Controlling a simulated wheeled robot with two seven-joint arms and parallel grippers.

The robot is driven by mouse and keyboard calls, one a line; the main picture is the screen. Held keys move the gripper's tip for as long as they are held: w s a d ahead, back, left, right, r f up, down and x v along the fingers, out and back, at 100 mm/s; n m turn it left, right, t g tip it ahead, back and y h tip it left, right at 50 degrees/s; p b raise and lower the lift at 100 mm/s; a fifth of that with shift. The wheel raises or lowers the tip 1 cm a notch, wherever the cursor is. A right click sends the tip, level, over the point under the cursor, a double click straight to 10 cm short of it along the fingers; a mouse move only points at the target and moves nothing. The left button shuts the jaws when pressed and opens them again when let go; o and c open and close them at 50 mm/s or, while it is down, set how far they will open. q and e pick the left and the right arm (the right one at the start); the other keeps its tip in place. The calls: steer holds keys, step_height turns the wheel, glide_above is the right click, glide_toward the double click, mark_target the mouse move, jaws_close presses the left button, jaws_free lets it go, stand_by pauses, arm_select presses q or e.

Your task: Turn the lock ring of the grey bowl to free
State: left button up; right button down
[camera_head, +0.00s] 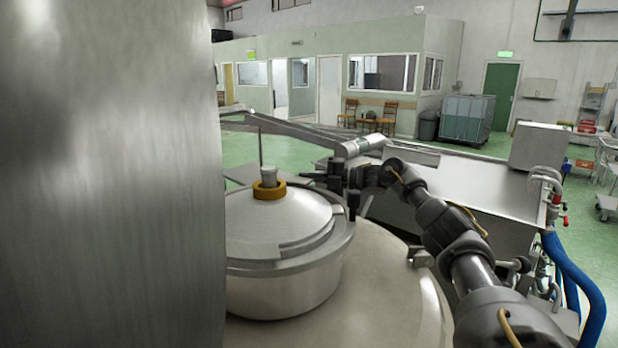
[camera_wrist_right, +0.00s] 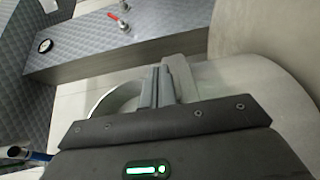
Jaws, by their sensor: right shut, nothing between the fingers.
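The grey bowl (camera_head: 285,292) is a metal drum with a domed lid, standing on a wide pale housing (camera_head: 385,295). A brass-coloured ring (camera_head: 268,191), which looks like the lock ring, sits on the lid's top around a short grey spindle. My right gripper (camera_head: 310,177) reaches in from the right, a little right of the ring and above the lid's far edge. It looks apart from the ring. In the right wrist view its fingers (camera_wrist_right: 158,88) are together and empty. I cannot tell the ring in that view. My left gripper is out of view.
A large metal cylinder (camera_head: 110,180) blocks the left of the head view, close to the bowl. A long metal machine (camera_head: 460,190) stands behind my right arm. Blue hoses (camera_head: 580,280) hang at the right. Open green floor lies beyond.

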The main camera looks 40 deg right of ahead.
stand_by(0.4)
steer(key=b+v, duration=0.2)
steer(key=v, duration=0.9)
steer(key=shift+w, duration=0.15)
